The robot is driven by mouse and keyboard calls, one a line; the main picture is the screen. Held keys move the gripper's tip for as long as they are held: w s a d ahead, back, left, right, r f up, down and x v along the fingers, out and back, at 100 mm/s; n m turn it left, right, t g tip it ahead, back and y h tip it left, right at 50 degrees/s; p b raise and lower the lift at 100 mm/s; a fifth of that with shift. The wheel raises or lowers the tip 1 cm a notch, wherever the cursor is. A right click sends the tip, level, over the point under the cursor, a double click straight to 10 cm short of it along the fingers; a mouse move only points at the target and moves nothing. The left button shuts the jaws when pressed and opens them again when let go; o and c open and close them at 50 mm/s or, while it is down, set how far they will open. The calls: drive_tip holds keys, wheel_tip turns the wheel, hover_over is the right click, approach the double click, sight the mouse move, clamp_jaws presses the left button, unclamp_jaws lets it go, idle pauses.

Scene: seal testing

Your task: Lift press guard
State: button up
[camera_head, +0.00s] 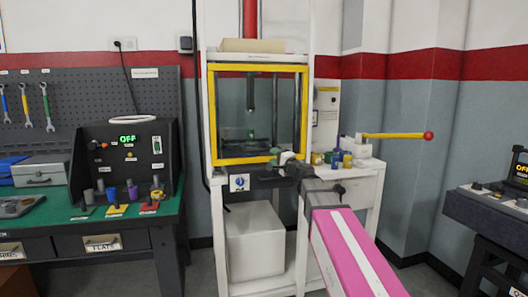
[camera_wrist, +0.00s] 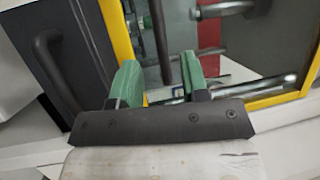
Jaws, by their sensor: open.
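The press guard (camera_head: 258,160) is a clear panel in a yellow frame on the front of the white press. It is down, covering the press opening. Its yellow frame also shows in the wrist view (camera_wrist: 117,28). My gripper (camera_head: 281,158) is at the lower right part of the guard in the head view and partly hides its bottom edge. In the wrist view my gripper (camera_wrist: 160,80) has its green fingers apart, with nothing clearly held between them. A dark curved handle (camera_wrist: 50,72) shows left of the fingers. Whether the fingers touch the guard cannot be told.
A yellow lever with a red knob (camera_head: 396,135) sticks out right of the press. Small coloured containers (camera_head: 338,160) stand on the press table beside my gripper. A green workbench (camera_head: 80,212) is at the left, and a dark bench (camera_head: 490,205) is at the right.

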sight(265, 150)
drive_tip(key=x, duration=0.8)
drive_tip(key=shift+w, duration=0.15)
drive_tip(key=shift+a, duration=0.1)
clamp_jaws()
